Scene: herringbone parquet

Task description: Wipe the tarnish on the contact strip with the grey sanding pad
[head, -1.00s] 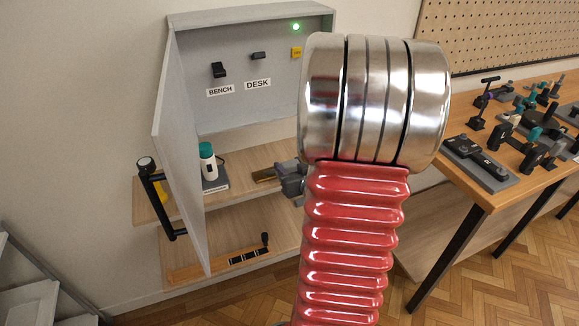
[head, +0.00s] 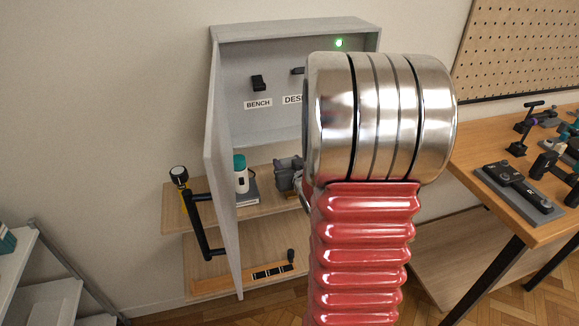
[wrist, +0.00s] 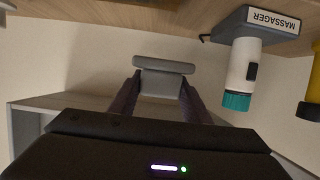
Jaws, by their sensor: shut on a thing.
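My gripper (head: 288,175) shows beside the upper shelf in the head view, partly hidden behind my red arm. In the wrist view its two dark fingers (wrist: 162,88) are shut on the grey sanding pad (wrist: 163,66), a block with a wider, rounded plate at its far side. The pad is held clear of the shelf, against a pale wall, in that view. The contact strip cannot be made out now; my gripper and arm cover the part of the upper shelf right of the massager.
A white massager with a teal cap (head: 240,175) stands on the upper shelf (head: 180,207); it also shows in the wrist view (wrist: 243,68). The open cabinet door (head: 222,180) juts forward. A black-handled bar (head: 270,271) lies on the lower shelf. A workbench (head: 480,205) stands right.

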